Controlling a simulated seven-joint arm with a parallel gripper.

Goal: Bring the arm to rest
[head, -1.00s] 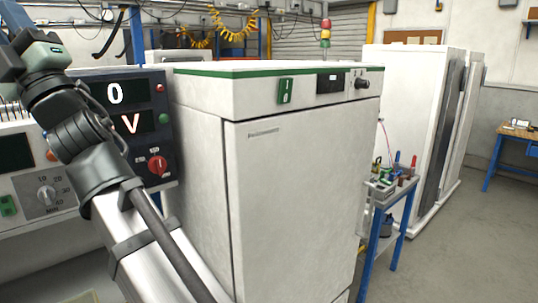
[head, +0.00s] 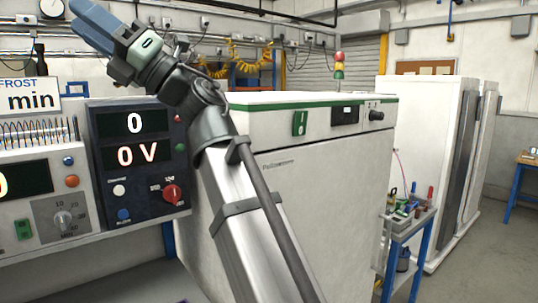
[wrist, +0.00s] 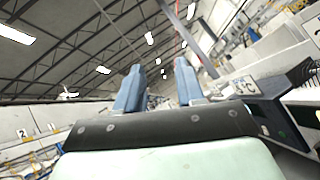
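My gripper (head: 82,20) is raised at the upper left of the head view, its blue fingers pointing up and to the left. In the wrist view my gripper (wrist: 159,66) has its two blue fingers apart with nothing between them. My arm (head: 235,200) slants up from the bottom middle, in front of the white cabinet (head: 330,190). The gripper is in the air and no contact with anything shows. The wrist camera looks up at the roof beams and lamps.
A dark power supply (head: 135,155) reading 0 and 0 V stands left of the arm, beside a white instrument with a dial (head: 62,215). A blue trolley (head: 405,235) with tools stands right of the cabinet. Open floor (head: 475,265) lies at the lower right.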

